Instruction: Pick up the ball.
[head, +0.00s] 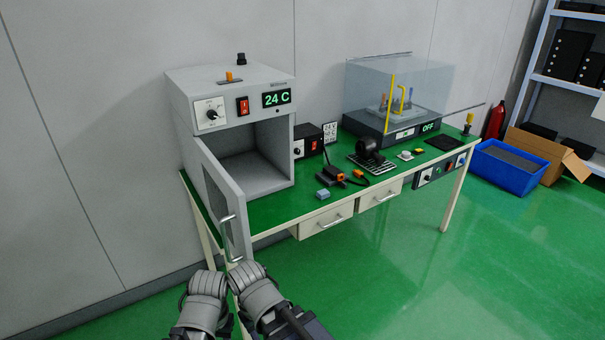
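I cannot make out a ball anywhere in the head view. Two of my grey arm parts show at the bottom left, close together below the open door of a grey oven-like box (233,88). No gripper fingers can be seen on either arm. The box's chamber looks empty, with part of its inside hidden by the left wall and door (222,200).
The green-topped table (285,215) holds a small blue block (322,193), a black round device (367,150) and a clear-covered case (400,90). A blue bin (508,168) and cardboard box (545,150) stand right. Floor in front is clear.

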